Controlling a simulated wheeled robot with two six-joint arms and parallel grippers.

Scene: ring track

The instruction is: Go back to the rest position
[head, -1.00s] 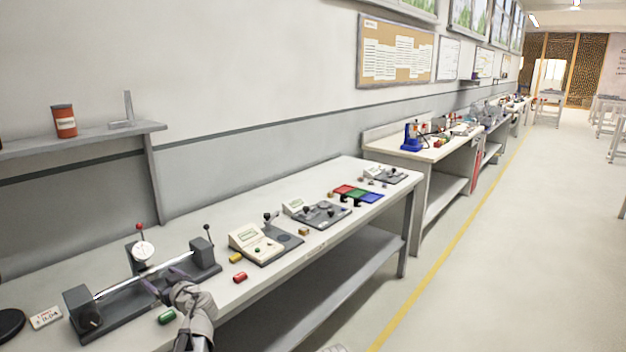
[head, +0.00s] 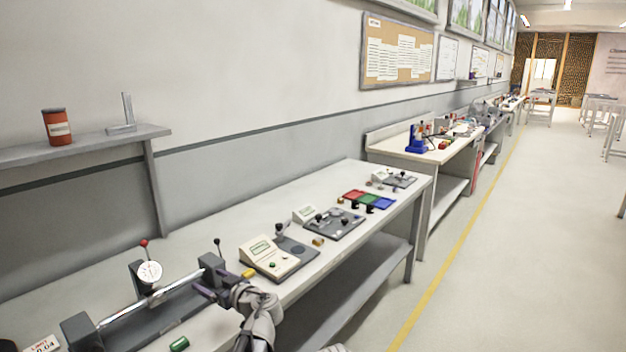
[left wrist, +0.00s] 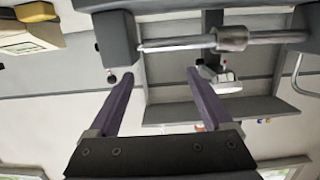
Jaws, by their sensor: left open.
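My left gripper (head: 205,284) is open at the right end of a dark bench fixture (head: 205,318) that holds a shiny rod (head: 172,298) between two end blocks. In the left wrist view the two purple fingers of my left gripper (left wrist: 158,75) are spread wide with nothing between them. The rod (left wrist: 185,43) and an end block (left wrist: 118,45) show beyond the fingertips; I cannot tell if a finger touches them. A round dial gauge (head: 149,272) stands behind the rod. My right gripper is not in view.
A yellow block (head: 249,273) lies beside my left gripper, and a green piece (head: 179,344) lies in front of the fixture. Testers (head: 273,256) and coloured trays (head: 369,200) stand farther along the bench. A shelf (head: 85,145) is on the wall. The floor to the right is open.

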